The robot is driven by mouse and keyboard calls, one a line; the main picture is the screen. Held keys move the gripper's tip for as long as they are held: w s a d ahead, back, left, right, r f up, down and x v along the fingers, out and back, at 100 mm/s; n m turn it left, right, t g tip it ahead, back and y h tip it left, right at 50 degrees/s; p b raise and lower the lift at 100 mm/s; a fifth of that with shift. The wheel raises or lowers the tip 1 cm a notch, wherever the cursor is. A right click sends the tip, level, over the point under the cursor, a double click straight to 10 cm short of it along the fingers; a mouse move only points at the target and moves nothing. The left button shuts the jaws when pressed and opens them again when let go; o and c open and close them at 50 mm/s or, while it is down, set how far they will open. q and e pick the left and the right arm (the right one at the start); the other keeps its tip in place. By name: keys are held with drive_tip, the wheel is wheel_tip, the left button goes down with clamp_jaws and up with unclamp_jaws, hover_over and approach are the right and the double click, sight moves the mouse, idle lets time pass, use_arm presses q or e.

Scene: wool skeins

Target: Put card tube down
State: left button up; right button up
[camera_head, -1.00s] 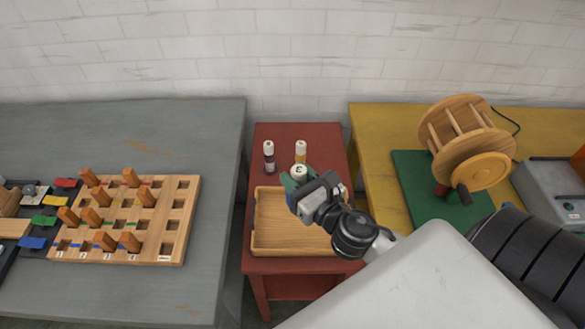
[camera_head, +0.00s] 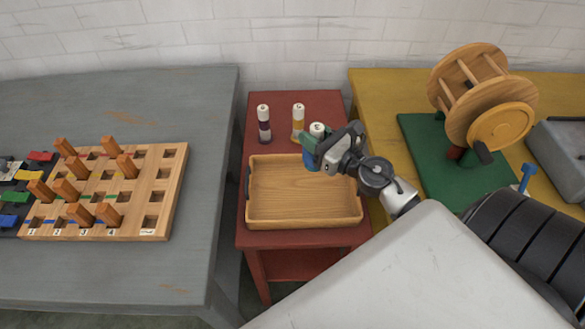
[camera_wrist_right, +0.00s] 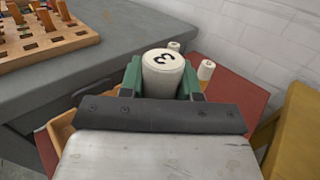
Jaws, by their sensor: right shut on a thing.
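My right gripper (camera_head: 314,148) is shut on a white card tube (camera_head: 317,130). In the right wrist view the tube (camera_wrist_right: 162,68) shows a "3" on its end and sits between the green fingertips. The tube is over the red table (camera_head: 286,104), at the back right of the wooden tray; I cannot tell whether its base touches the table. Two other tubes stand upright at the back of the table, one with a dark band (camera_head: 264,124) and one with a yellow band (camera_head: 298,122). My left gripper is not in view.
The empty wooden tray (camera_head: 304,226) fills the front of the red table. A grey table (camera_head: 150,265) on the left bears a pegboard (camera_head: 165,190). A yellow table (camera_head: 372,95) on the right bears a wooden winder (camera_head: 468,90) on a green base.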

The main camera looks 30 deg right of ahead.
drive_tip(key=a+f+b, duration=0.1)
drive_tip(key=a+f, duration=0.1)
drive_tip(key=f, duration=0.1)
drive_tip(key=s+a+f+b, duration=0.1)
drive_tip(key=a+f+b, duration=0.1)
drive_tip(key=a+f, duration=0.1)
drive_tip(key=a+f+b, duration=0.1)
drive_tip(key=a+f, duration=0.1)
drive_tip(key=shift+s+a+f, duration=0.15)
drive_tip(key=shift+a+f, duration=0.2)
drive_tip(key=shift+f, duration=0.05)
drive_tip(key=shift+r, duration=0.1)
drive_tip(key=o, duration=0.5)
drive_tip(key=shift+b, duration=0.3)
drive_tip(key=o, duration=0.4)
drive_tip(key=shift+o, duration=0.2)
